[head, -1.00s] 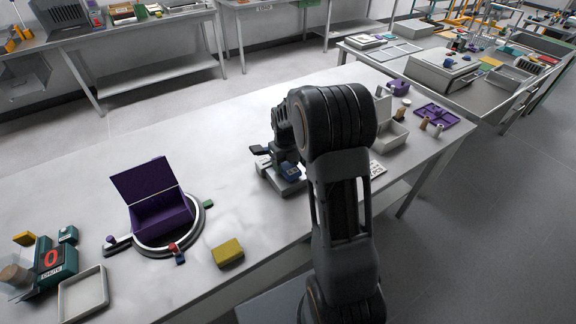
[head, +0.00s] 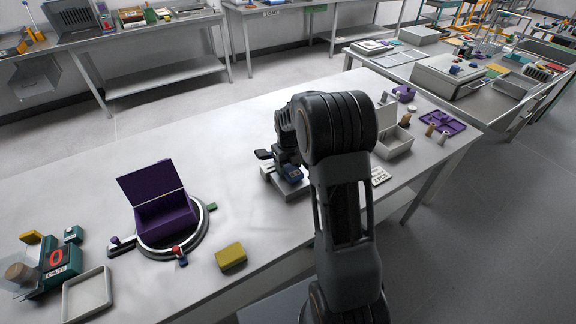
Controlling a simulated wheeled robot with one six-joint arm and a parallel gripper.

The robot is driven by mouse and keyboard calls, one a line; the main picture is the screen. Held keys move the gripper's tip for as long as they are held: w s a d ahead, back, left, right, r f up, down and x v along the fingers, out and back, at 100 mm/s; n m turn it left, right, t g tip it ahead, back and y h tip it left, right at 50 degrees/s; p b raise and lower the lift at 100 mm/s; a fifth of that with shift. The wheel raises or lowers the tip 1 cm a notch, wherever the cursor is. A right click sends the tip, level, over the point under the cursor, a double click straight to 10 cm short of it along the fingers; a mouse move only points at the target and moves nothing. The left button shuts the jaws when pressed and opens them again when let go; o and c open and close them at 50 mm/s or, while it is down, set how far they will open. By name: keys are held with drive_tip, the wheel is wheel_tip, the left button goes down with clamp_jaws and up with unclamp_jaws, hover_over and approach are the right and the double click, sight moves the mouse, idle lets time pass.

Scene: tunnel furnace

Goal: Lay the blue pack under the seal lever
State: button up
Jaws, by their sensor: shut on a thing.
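The blue pack (head: 292,173) is at my gripper (head: 288,160), at the small grey sealing device (head: 289,190) in the middle of the bench. The dark seal lever (head: 263,154) sticks out to the left of the pack. My gripper points down and is shut on the blue pack. My arm hides much of the device and the fingertips. I cannot tell whether the pack rests on the base or how far it is under the lever.
Left on the bench (head: 120,165) are an open purple box (head: 165,215) on a round ring (head: 200,238), a yellow block (head: 231,256), a pale tray (head: 88,296) and a teal counter unit (head: 62,262). Right are a grey bin (head: 392,142) and purple tray (head: 443,122).

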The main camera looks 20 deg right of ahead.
drive_tip(key=shift+f, duration=0.2)
drive_tip(key=o, duration=1.2)
drive_tip(key=shift+o, duration=0.2)
drive_tip(key=shift+r, duration=0.15)
drive_tip(key=shift+r+p, duration=2.35)
drive_tip(key=shift+r, duration=1)
